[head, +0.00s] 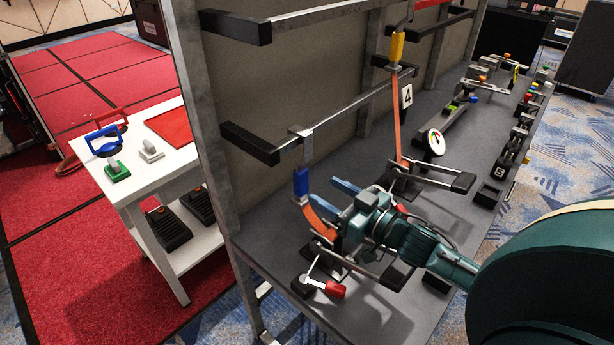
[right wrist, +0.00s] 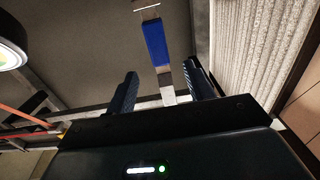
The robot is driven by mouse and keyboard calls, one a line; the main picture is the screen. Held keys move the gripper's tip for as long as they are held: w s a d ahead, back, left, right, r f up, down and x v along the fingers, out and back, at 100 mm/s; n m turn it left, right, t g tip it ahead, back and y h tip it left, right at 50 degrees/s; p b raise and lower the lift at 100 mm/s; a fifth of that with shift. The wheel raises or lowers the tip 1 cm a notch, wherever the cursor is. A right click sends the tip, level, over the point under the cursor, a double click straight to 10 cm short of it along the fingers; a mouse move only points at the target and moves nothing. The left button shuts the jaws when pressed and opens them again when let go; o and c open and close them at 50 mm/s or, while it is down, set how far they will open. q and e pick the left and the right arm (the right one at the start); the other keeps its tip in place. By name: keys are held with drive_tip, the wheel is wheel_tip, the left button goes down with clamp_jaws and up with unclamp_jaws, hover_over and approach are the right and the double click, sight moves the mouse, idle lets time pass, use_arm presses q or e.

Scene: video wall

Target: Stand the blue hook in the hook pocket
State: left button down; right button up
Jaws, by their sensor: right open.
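The blue hook (head: 301,182) has a blue body and a grey metal top at the lower rail (head: 345,115). It hangs upright, and an orange strap (head: 319,224) curves from below it to the bench. My right gripper (head: 334,196) is open, to the right of the hook's lower end. In the right wrist view the blue hook (right wrist: 156,43) is ahead of the open fingers (right wrist: 161,70), its grey lower end between them. I see no finger closed on it. I cannot tell which holder is the hook pocket. My left gripper is out of view.
A yellow hook (head: 397,47) on a taut orange strap hangs farther right, by a sign marked 4 (head: 406,96). A red-handled lever (head: 333,290) is at the bench's front. Small holders (head: 487,195) line its right side. A white side table (head: 137,165) stands left.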

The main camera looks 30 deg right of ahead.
sight(305, 177)
drive_tip(key=x, duration=0.8)
drive_tip(key=shift+w+a+p, duration=0.1)
drive_tip(key=shift+w+p, duration=0.25)
drive_tip(key=shift+p, duration=0.05)
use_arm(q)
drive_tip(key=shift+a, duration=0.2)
use_arm(e)
drive_tip(key=shift+x, duration=0.8)
drive_tip(key=shift+c, duration=0.5)
clamp_jaws()
drive_tip(key=c, duration=0.6)
unclamp_jaws()
drive_tip(key=c, duration=0.3)
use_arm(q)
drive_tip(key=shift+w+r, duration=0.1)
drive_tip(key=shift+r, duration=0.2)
use_arm(e)
drive_tip(key=shift+r, duration=0.1)
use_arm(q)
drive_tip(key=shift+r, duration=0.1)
use_arm(e)
drive_tip(key=shift+r, duration=0.1)
